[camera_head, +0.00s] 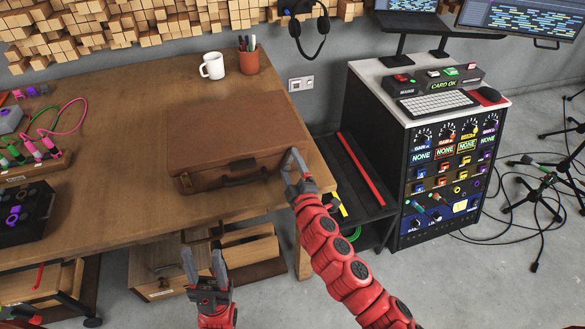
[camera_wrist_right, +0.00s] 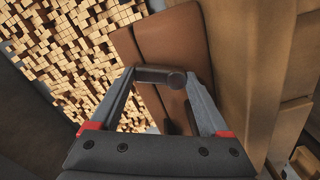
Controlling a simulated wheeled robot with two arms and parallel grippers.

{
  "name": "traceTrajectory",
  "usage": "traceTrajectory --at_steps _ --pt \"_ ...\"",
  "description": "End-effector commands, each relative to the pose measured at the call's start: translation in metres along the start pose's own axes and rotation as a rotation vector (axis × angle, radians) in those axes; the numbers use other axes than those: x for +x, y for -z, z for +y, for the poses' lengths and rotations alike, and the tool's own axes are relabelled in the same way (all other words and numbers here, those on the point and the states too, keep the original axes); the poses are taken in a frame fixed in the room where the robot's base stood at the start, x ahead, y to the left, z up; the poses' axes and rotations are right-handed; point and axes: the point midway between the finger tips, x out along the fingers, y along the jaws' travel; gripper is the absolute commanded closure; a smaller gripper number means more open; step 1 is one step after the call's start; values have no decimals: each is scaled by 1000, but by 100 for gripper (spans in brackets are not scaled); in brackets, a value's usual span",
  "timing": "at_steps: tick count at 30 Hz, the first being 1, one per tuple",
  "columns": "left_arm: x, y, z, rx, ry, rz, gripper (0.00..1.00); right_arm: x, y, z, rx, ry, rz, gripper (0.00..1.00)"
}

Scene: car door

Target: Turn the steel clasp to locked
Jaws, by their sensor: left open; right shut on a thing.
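A brown leather case (camera_head: 225,140) lies flat on the wooden table, its handle (camera_head: 240,174) facing the front edge. A brass-coloured clasp (camera_head: 185,181) shows at the left of the case's front. My right gripper (camera_head: 294,160) is at the case's right front corner. In the right wrist view its fingers are shut on a dark grey metal piece with a round end, which looks like the steel clasp (camera_wrist_right: 160,76). The fingers hide that clasp in the head view. I cannot tell its turned position. My left gripper (camera_head: 203,262) is open and empty, low in front of the table.
A white mug (camera_head: 212,66) and a pen cup (camera_head: 248,60) stand behind the case. A black box (camera_head: 22,212) and cables are at the table's left. Open drawers (camera_head: 250,246) are below. A control cabinet (camera_head: 425,150) stands right of the table.

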Motion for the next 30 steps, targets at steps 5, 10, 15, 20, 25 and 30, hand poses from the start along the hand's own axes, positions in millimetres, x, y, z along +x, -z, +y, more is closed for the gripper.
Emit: traceTrajectory --at_steps 5,10,15,20,25,30 --pt "-4 -1 0 0 0 0 50 0 4 -2 -154 1 3 76" --pt "-6 -1 0 0 0 0 50 0 6 -2 -276 1 4 76" --pt "-7 -1 0 0 0 0 50 0 7 -3 -365 2 2 76" --pt "-7 -1 0 0 0 0 50 0 8 -3 -417 2 1 76" --pt "-8 -1 0 0 0 0 50 0 8 -3 -443 2 1 76" --pt "-8 -1 0 0 0 0 50 0 8 -3 -449 2 0 76"
